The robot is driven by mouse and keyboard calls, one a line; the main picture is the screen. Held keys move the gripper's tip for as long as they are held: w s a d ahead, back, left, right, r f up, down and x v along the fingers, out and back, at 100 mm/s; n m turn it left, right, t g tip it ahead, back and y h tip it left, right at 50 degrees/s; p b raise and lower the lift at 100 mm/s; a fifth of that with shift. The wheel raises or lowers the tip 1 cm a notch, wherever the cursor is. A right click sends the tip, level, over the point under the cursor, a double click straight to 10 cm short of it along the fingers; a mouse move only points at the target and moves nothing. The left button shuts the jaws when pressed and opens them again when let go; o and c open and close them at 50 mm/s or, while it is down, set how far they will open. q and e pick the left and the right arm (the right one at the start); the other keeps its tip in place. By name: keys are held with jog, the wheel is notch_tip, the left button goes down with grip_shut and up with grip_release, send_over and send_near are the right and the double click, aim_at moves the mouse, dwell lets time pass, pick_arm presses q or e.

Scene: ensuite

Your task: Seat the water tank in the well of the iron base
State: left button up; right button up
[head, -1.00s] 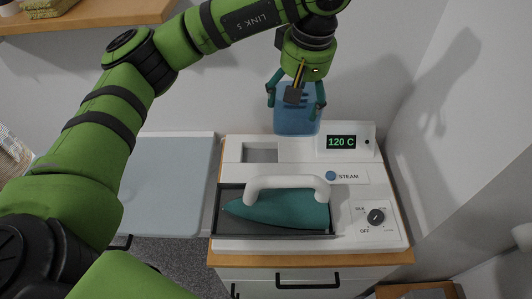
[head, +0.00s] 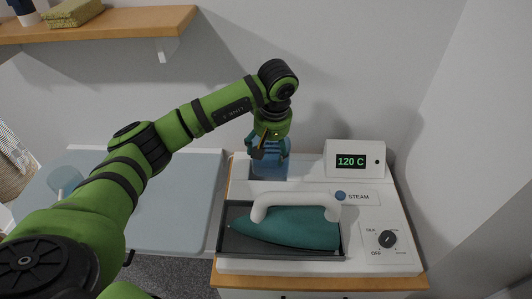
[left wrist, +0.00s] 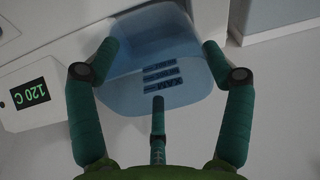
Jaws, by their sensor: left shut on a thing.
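The translucent blue water tank (head: 271,170) is upright between the fingers of my left gripper (head: 268,152), which is shut on it. In the head view the tank is at the back left of the white iron base (head: 290,188), over the place of the well, and covers the well's opening. I cannot tell how far the tank's lower end is inside the well. My right gripper is not in view.
The teal iron (head: 285,228) with a white handle lies in the dark tray in front of the tank. A display (head: 351,161) reading 120 C stands right of the tank. A pale blue board (head: 175,200) is at left, and a wooden shelf (head: 120,25) is above.

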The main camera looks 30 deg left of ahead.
pick_arm(q)
jog(key=shift+w+a+f, duration=0.25)
jog(key=shift+a+f, duration=0.15)
jog(key=shift+a, duration=0.1)
notch_tip(320, 180, down, 3)
jog(key=shift+f+p, duration=0.1)
jog(key=shift+p, duration=0.95)
jog(key=shift+f, duration=0.3)
jog(key=shift+f, duration=0.1)
jog(key=shift+f+b, duration=0.15)
jog(key=shift+b, duration=0.15)
jog(key=o, duration=1.6)
jog(key=shift+c, duration=0.2)
